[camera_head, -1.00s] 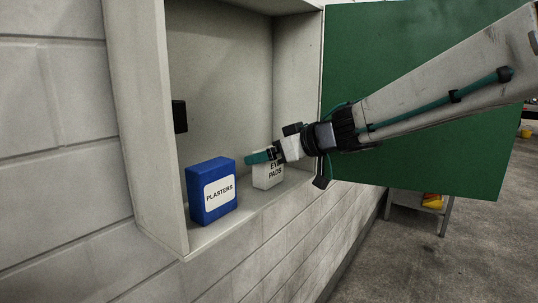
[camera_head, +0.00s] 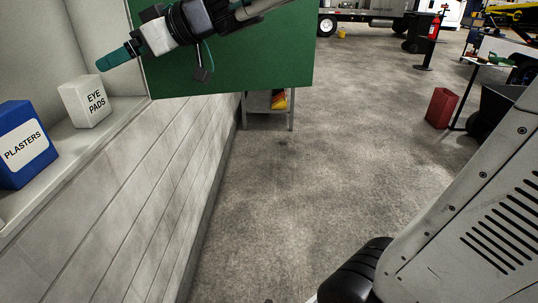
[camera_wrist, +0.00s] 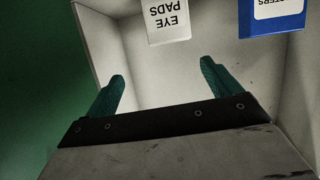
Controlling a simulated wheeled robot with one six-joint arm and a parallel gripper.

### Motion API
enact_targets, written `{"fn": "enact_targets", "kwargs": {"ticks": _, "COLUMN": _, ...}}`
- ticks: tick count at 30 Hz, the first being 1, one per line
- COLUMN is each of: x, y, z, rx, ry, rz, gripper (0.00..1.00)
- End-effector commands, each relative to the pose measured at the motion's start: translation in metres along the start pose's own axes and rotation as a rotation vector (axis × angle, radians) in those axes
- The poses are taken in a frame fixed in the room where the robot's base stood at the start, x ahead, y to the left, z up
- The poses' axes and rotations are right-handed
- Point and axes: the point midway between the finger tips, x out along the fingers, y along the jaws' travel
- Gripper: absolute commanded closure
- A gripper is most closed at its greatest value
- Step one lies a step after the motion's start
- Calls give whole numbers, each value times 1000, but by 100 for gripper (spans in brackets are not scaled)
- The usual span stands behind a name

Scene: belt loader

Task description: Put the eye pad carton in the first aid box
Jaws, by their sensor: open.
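The eye pad carton (camera_head: 85,103) is a small white box lettered EYE PADS. It stands upright on the floor of the first aid box (camera_head: 126,104), a pale open wall cabinet with a green door (camera_head: 240,70). The carton also shows at the top of the wrist view (camera_wrist: 167,22). My gripper (camera_head: 118,57) is open and empty, above and to the right of the carton and apart from it. In the wrist view both teal fingers of my gripper (camera_wrist: 162,84) are spread with nothing between them.
A blue plasters box (camera_head: 24,145) stands left of the eye pad carton in the cabinet, with a gap between them. The open door hangs behind my gripper. A grey stand (camera_head: 268,103) is below the door. The concrete floor to the right is largely clear.

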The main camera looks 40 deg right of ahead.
Motion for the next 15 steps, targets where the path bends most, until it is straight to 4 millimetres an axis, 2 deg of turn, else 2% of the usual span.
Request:
{"fn": "enact_targets", "kwargs": {"ticks": 3, "x": -22, "y": 31, "z": -11, "rx": -7, "ry": 79, "rz": 230, "gripper": 10}}
{"fn": "enact_targets", "kwargs": {"ticks": 5, "x": -42, "y": 52, "z": -9, "rx": 5, "ry": 97, "rz": 391, "gripper": 10}}
{"fn": "enact_targets", "kwargs": {"ticks": 8, "x": -82, "y": 81, "z": 13, "rx": 57, "ry": 52, "rz": 647, "gripper": 10}}
{"fn": "enact_targets", "kwargs": {"ticks": 11, "x": -124, "y": 93, "z": 56, "rx": 149, "ry": -76, "rz": 849, "gripper": 10}}
{"fn": "enact_targets", "kwargs": {"ticks": 12, "x": -141, "y": 91, "z": 79, "rx": 198, "ry": -155, "rz": 912, "gripper": 10}}
{"fn": "enact_targets", "kwargs": {"ticks": 14, "x": -165, "y": 80, "z": 117, "rx": 284, "ry": -291, "rz": 973, "gripper": 10}}
{"fn": "enact_targets", "kwargs": {"ticks": 15, "x": -178, "y": 66, "z": 144, "rx": 345, "ry": -393, "rz": 988, "gripper": 10}}
